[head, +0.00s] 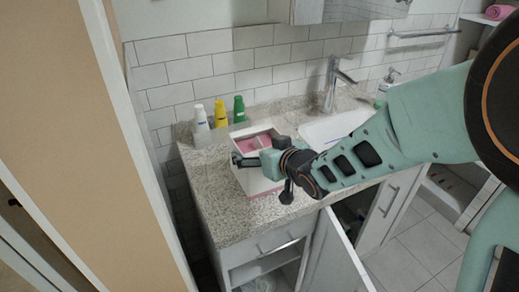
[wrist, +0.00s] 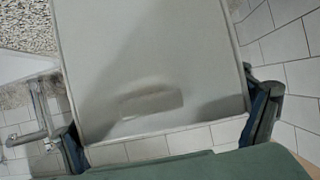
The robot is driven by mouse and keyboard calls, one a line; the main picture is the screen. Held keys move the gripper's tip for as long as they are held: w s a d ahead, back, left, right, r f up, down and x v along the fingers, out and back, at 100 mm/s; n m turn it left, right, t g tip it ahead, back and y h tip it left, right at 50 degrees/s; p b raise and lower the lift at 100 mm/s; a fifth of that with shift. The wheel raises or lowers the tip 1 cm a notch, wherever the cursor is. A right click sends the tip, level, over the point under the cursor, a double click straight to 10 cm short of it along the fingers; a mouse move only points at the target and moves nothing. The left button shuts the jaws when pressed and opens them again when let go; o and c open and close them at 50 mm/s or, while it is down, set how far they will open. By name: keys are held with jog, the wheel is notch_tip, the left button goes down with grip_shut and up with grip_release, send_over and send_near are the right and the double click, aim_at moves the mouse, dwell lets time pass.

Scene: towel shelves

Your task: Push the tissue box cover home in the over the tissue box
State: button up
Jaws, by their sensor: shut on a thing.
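The white tissue box cover (head: 257,182) stands on the granite counter, with an open top showing pink and a divider inside. A thin pink strip, apparently the tissue box (head: 266,193), shows along the cover's lower edge; the rest of the box is mostly hidden. My gripper (head: 255,161) reaches in from the right at the cover's upper part. In the wrist view my gripper (wrist: 168,130) has one finger on each side of a pale flat panel of the cover (wrist: 150,60), shut on it. A shallow recess or mark shows on that panel.
White, yellow and green bottles (head: 220,112) stand behind the cover near the tiled wall. The sink (head: 335,128) and chrome faucet (head: 335,82) are to the right. A cabinet door (head: 338,258) hangs open below the counter (head: 222,205), whose front left part is clear.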

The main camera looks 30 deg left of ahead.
jog(key=shift+f+b, duration=1.05)
jog(key=shift+f, duration=0.15)
jog(key=o, duration=1)
jog(key=v, duration=0.7)
jog(key=shift+s+d, duration=0.25)
jog(key=shift+r, duration=0.1)
